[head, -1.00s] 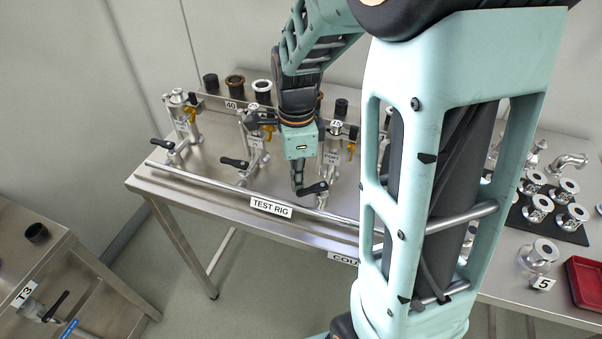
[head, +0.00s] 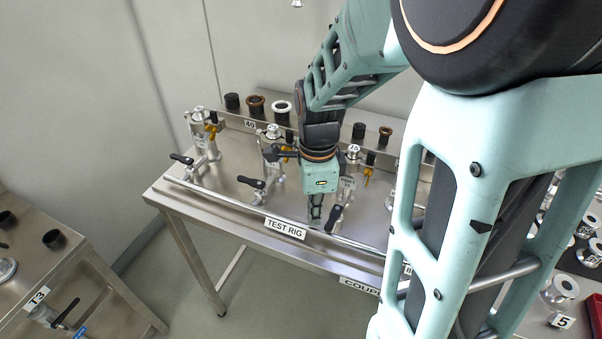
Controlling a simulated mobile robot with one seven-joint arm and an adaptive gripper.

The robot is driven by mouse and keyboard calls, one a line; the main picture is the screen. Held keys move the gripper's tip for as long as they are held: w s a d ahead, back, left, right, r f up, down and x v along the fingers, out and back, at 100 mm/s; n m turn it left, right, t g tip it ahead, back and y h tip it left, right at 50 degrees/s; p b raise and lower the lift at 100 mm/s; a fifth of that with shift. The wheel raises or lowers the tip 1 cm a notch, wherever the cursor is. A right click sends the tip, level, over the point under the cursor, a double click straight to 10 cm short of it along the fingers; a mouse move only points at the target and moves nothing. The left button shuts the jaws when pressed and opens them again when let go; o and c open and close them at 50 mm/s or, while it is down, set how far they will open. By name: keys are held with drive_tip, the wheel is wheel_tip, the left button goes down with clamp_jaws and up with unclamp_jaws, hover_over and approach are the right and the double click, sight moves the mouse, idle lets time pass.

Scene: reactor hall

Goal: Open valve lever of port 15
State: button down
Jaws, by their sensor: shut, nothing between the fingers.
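My gripper (head: 315,217) is shut and empty, pointing down just left of this lever. I cannot tell whether the fingers touch it. Two other ports stand to the left, with black levers (head: 182,159) and (head: 251,182) pointing left. My arm hides part of the rig on the right.
The steel table bears a TEST RIG sign (head: 285,229) and a front rail (head: 225,205). Black and brown rings (head: 256,103) stand on the back ledge. A second bench (head: 85,270), marked T3, is at lower left. Floor between the tables is clear.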

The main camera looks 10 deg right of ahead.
wheel_tip(320, 180, up, 7)
drive_tip(key=p, duration=0.5)
